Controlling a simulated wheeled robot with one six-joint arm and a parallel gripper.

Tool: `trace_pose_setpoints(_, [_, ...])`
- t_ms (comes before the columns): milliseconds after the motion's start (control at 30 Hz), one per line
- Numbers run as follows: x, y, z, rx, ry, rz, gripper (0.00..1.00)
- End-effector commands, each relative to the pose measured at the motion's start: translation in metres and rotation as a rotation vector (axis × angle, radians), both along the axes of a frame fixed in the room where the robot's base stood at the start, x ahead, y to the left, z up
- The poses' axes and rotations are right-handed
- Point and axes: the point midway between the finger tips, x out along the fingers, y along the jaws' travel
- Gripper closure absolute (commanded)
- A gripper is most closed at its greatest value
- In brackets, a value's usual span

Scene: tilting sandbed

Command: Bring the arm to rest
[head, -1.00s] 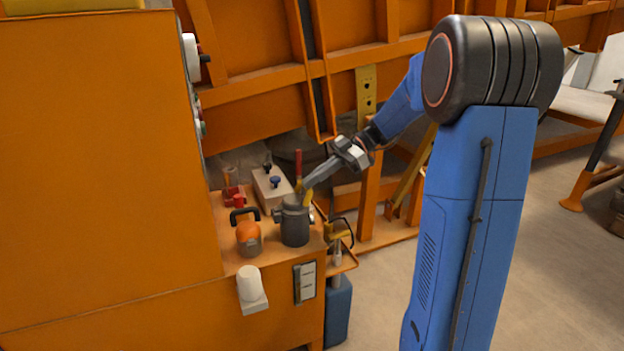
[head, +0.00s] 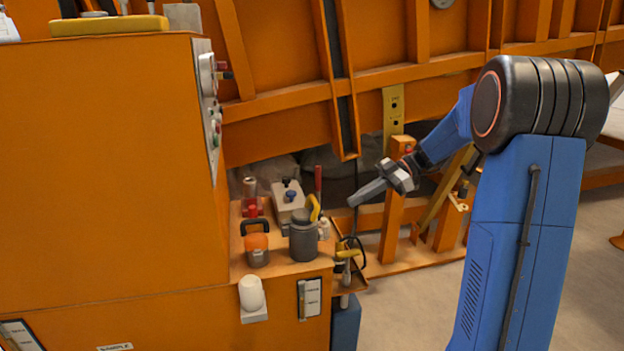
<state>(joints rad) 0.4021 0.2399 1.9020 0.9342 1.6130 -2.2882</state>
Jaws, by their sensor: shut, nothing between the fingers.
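My blue arm stands at the right of the head view, bent at its dark round joint. Its forearm reaches down and left. My gripper (head: 354,202) is shut and empty, with its grey fingers pointing left and down. It hangs in the air, to the right of the items on the orange bench and apart from them in the picture.
The orange bench (head: 285,268) carries a dark grey canister (head: 303,238), an orange-and-grey pot with a black handle (head: 256,246) and a pale block with knobs (head: 288,201). A white cup (head: 251,293) sits on a front bracket. Orange framework (head: 280,62) stands behind.

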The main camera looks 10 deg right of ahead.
Motion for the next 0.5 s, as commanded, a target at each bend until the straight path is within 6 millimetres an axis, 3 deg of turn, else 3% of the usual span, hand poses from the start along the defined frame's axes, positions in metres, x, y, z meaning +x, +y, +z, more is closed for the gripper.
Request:
trace_pose_setpoints(167, [-0.013, 0.01, 0.005, -0.042, 0.044, -0.016, 1.0])
trace_pose_setpoints(500, [-0.096, 0.046, 0.011, -0.299, 0.314, -0.203, 1.0])
